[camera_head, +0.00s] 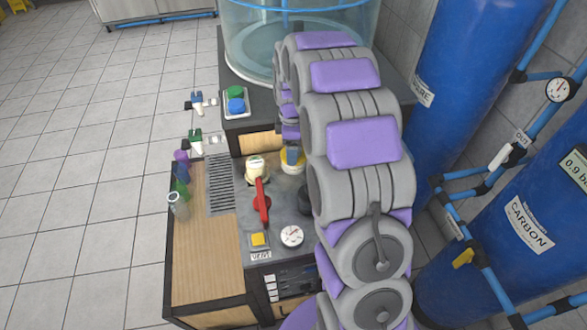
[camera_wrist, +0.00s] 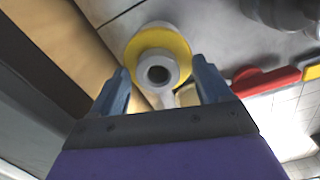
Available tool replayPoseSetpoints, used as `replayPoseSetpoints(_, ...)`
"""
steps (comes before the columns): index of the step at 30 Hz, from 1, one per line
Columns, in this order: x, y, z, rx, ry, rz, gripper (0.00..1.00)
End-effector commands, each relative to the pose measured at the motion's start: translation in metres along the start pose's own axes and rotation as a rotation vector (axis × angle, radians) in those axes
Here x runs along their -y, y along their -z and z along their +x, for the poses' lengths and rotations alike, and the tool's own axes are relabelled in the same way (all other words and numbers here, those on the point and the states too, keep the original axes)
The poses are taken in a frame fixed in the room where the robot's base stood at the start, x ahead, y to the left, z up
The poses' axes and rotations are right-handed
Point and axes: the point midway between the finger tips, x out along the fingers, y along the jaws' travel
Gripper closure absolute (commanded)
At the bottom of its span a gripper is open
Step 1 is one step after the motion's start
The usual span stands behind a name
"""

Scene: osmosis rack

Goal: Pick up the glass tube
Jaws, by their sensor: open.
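A clear, glass-like tube with a pale rim (camera_head: 178,206) stands at the left edge of the wooden bench top in the head view. A green tube-like piece (camera_head: 183,186) and a purple one (camera_head: 181,157) are just behind it. My gripper (camera_head: 291,149) is to the right of them, over the grey panel and partly hidden by my arm. In the wrist view my gripper (camera_wrist: 160,68) has its two blue fingers apart. A white round fitting with a yellow ring (camera_wrist: 158,50) appears between and beyond them. I cannot make out the glass tube in the wrist view.
A red valve lever (camera_head: 262,201), a yellow button (camera_head: 258,239) and a gauge (camera_head: 291,236) are on the panel. Green and blue buttons (camera_head: 236,100) sit behind. Blue tanks (camera_head: 465,80) stand at right. The wooden bench top (camera_head: 203,260) is clear in front; tiled floor is open at left.

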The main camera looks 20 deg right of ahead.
Motion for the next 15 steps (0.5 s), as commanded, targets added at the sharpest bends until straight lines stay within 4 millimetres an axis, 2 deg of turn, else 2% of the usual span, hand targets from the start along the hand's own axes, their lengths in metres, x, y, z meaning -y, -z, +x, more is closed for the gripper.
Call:
replayPoseSetpoints(2,-0.0007,-0.0004,0.0002,-0.002,0.001,0.000,0.22)
replayPoseSetpoints(15,-0.0011,-0.0013,0.0003,-0.002,0.001,0.000,0.65)
